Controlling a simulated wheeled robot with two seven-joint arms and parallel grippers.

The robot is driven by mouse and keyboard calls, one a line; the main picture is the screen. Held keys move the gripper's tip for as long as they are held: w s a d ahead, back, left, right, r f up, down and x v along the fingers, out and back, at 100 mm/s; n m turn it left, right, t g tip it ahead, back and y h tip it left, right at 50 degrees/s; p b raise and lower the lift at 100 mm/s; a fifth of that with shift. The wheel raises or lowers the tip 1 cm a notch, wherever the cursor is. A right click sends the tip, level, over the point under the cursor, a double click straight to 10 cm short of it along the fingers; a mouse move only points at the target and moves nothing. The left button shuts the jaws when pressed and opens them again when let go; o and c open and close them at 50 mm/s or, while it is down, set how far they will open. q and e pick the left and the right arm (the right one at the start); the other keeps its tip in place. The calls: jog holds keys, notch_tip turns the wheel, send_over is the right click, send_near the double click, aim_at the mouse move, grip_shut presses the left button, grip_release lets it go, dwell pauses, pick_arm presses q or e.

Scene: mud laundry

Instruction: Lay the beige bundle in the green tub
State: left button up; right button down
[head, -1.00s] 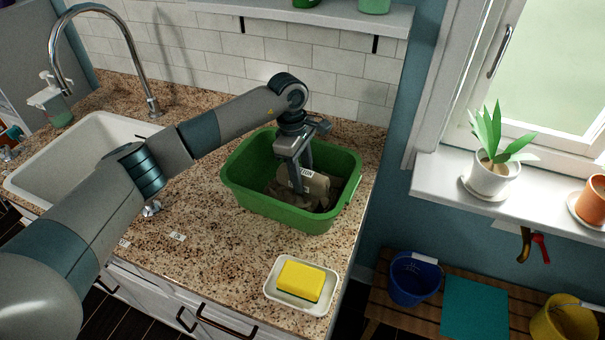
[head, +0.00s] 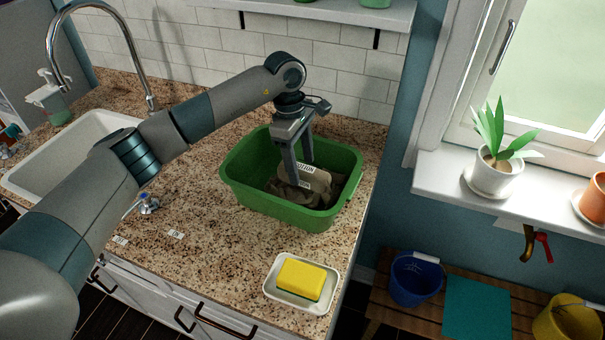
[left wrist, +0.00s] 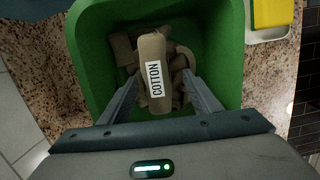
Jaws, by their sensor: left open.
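The beige bundle (head: 318,178) is a rolled cloth with a white label reading COTTON. It lies inside the green tub (head: 265,205) on top of other brownish cloths. It also shows in the left wrist view (left wrist: 153,48), where its label faces up. My left gripper (head: 301,172) is open and reaches down into the tub. In the left wrist view its two fingers (left wrist: 160,80) stand on either side of the bundle, with gaps beside it. The fingertips are partly hard to make out against the cloths in the head view. My right gripper is not in view.
A white dish (head: 288,302) with a yellow sponge (head: 301,279) sits in front of the tub near the counter edge. A white sink (head: 62,150) with a tall faucet is at left. A shelf (head: 330,10) hangs above.

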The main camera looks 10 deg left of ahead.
pick_arm(q)
jog(key=r+b, duration=0.1)
jog(key=r, duration=0.1)
jog(key=r+b, duration=0.1)
jog(key=r, duration=0.2)
jog(key=a+r+b, duration=0.1)
jog(key=r, duration=0.1)
jog(key=shift+w+r, duration=0.2)
jog(key=shift+r, duration=0.2)
jog(key=shift+a+r, duration=0.1)
jog(key=shift+r, duration=0.35)
